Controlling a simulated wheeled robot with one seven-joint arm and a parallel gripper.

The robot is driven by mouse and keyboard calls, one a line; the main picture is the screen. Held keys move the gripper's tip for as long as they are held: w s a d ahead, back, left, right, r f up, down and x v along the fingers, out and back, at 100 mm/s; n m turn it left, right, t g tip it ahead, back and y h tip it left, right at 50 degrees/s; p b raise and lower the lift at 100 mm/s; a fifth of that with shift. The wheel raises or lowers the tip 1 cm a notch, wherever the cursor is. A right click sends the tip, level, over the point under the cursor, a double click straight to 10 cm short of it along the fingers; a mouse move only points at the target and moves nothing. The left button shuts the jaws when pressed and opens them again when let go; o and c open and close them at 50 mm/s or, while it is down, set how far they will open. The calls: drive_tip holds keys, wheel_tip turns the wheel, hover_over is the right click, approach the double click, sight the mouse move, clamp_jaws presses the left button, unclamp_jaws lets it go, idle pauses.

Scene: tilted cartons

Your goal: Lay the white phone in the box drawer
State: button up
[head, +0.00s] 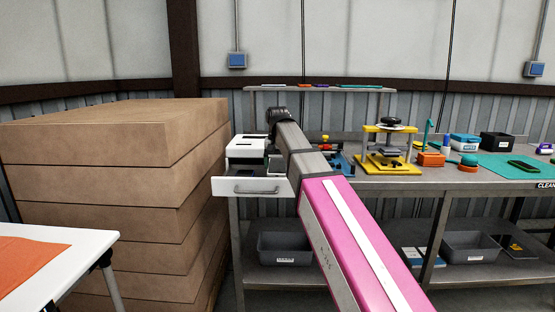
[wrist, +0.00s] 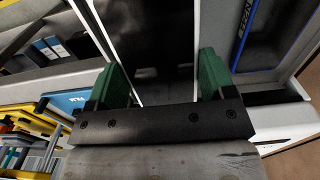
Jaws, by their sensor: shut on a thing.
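The box drawer (head: 262,187) is pulled out at the left end of the workbench. Its white front has a grey handle. In the wrist view, my gripper (wrist: 160,66) has two green fingers shut on the sides of the white phone (wrist: 168,30), which shows a dark face and white edges. To the right of it lies a grey compartment holding a dark, blue-edged thing (wrist: 243,35). My arm reaches over to the drawer in the head view and hides part of it. I cannot tell how high the phone is above the drawer floor.
Stacked brown cartons (head: 130,150) stand close left of the drawer. The workbench (head: 390,181) carries a yellow press (head: 390,150), an orange block (head: 431,159) and a teal mat (head: 505,168). A grey bin (head: 284,248) sits on the lower shelf. A white table (head: 85,245) is at lower left.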

drive_tip(key=shift+f, duration=2.15)
drive_tip(key=shift+f, duration=0.1)
drive_tip(key=o, duration=1.3)
wheel_tip(320, 180, up, 10)
drive_tip(key=shift+f, duration=0.2)
drive_tip(key=shift+r, duration=0.65)
